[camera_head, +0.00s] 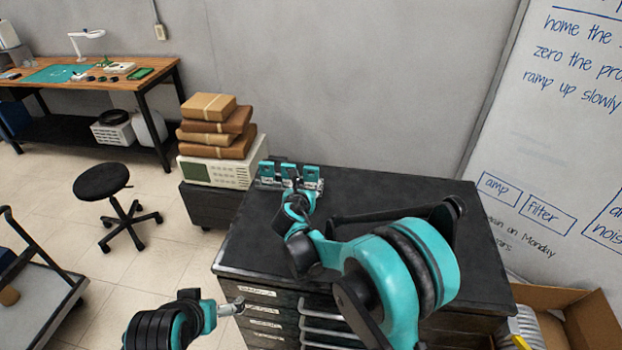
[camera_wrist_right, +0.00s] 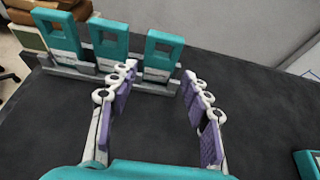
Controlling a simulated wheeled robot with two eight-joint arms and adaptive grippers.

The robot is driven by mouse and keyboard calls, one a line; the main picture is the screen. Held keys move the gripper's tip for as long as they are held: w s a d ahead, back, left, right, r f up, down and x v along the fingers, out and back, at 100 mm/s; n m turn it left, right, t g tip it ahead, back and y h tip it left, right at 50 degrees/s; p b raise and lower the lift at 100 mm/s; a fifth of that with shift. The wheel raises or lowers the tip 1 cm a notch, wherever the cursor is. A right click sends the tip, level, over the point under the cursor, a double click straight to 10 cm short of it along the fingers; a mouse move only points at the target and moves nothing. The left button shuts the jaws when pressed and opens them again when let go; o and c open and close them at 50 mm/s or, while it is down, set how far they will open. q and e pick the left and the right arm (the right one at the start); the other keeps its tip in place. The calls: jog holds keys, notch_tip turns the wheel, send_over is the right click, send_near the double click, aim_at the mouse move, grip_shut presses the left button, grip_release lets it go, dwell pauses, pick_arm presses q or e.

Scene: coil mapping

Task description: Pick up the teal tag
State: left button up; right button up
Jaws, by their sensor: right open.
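Three teal tags with square holes stand upright in a row in a grey rack (camera_wrist_right: 90,77) on the dark cabinet top. In the right wrist view they are the left tag (camera_wrist_right: 57,37), the middle tag (camera_wrist_right: 108,42) and the right tag (camera_wrist_right: 163,48). My right gripper (camera_wrist_right: 159,76) is open, with purple pads, and its fingers point at the right tag, with nothing between them. In the head view the tags (camera_head: 311,174) stand just beyond my right gripper (camera_head: 297,186), which partly hides them. My left gripper (camera_head: 236,306) is low in the head view, away from the tags; its jaws are unclear.
A beige instrument (camera_head: 213,172) with several stacked brown boxes (camera_head: 209,128) stands left of the rack. The cabinet top (camera_head: 262,238) is mostly clear. A black stool (camera_head: 102,183) and a workbench (camera_head: 155,74) are at left. An open cardboard box (camera_head: 590,325) is at lower right.

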aim_at(311, 178)
jog(key=b+x, duration=0.1)
jog(key=x, duration=0.6)
jog(key=c, duration=0.6)
